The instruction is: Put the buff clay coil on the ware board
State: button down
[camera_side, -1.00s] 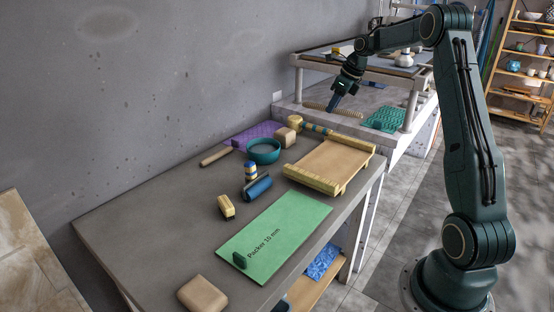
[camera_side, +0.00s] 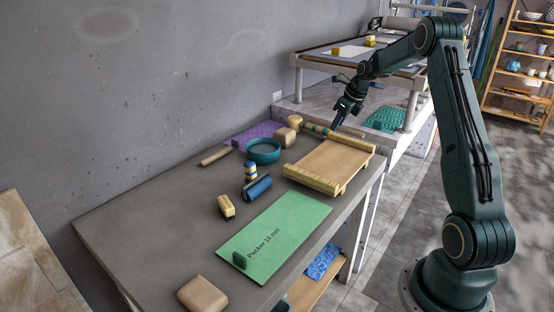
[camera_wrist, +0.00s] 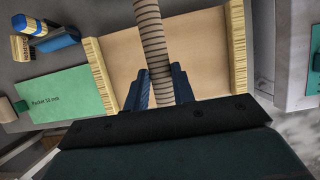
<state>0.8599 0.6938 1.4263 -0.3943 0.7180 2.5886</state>
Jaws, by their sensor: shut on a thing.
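The buff clay coil (camera_wrist: 151,38) is a long ridged rod. In the wrist view it runs up between the jaws of my gripper (camera_wrist: 160,90), which is shut on it. In the side view my gripper (camera_side: 338,124) points down at the back end of the ware board, with part of the coil (camera_side: 351,131) showing to its right. The ware board (camera_side: 328,163) is a flat tan board with yellow ridged strips along two ends; it also shows in the wrist view (camera_wrist: 207,55), behind the coil. The coil appears held above it; the exact gap cannot be told.
A tan block (camera_side: 285,137), teal ring (camera_side: 263,151), blue roller (camera_side: 257,188) and green sheet (camera_side: 277,235) share the grey table. A raised frame (camera_side: 366,68) stands behind.

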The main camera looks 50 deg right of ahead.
aim_at(350, 129)
notch_tip(350, 129, down, 8)
dwell(0.4)
jog(key=shift+f, duration=2.15)
jog(key=shift+f, duration=0.15)
jog(key=c, duration=1.2)
grip_release()
jog(key=shift+o, duration=0.2)
jog(key=v, duration=1.1)
jog(key=shift+s+r, duration=0.25)
jog(key=shift+r, duration=0.35)
